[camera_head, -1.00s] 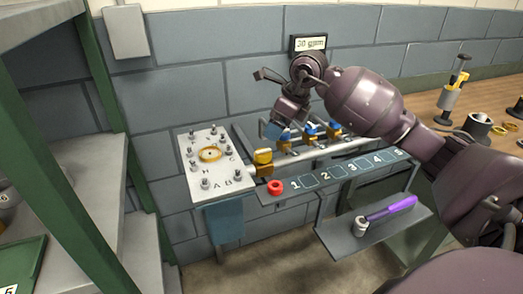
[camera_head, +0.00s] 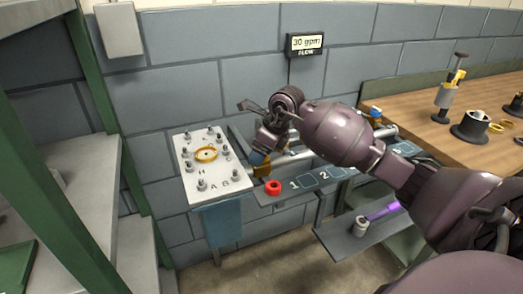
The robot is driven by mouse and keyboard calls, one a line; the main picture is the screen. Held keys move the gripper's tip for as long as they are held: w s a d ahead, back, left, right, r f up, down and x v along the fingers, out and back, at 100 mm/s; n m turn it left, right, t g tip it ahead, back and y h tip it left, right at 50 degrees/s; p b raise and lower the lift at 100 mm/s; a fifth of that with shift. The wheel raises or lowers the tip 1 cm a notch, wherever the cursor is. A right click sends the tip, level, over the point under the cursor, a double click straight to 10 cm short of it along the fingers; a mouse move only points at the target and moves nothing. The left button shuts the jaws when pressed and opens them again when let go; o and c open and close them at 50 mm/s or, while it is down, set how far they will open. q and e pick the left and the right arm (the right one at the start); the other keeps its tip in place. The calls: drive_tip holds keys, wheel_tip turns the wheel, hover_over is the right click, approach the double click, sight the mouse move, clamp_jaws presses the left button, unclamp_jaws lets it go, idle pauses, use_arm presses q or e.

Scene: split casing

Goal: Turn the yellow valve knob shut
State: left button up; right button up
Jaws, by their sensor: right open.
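A yellow part (camera_head: 262,170) shows at the left end of the pipe assembly, just above the red ring. It looks like the yellow valve knob, but my right gripper covers most of it. My right gripper (camera_head: 258,157) is open, its blue fingertips pointing down at this yellow part. Whether the fingers touch it or are around it I cannot tell. Pale pipes (camera_head: 300,155) run right from there, partly behind my right arm. My left gripper is not in view.
A flow display (camera_head: 306,42) on the wall reads 30 gpm. A light panel (camera_head: 200,182) with studs and a yellow ring stands left of the pipes. A red ring (camera_head: 273,187) lies on the numbered shelf (camera_head: 325,177). A purple-handled tool (camera_head: 380,211) lies on a lower shelf.

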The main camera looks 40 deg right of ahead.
drive_tip(key=shift+c, duration=0.4)
drive_tip(key=c, duration=0.8)
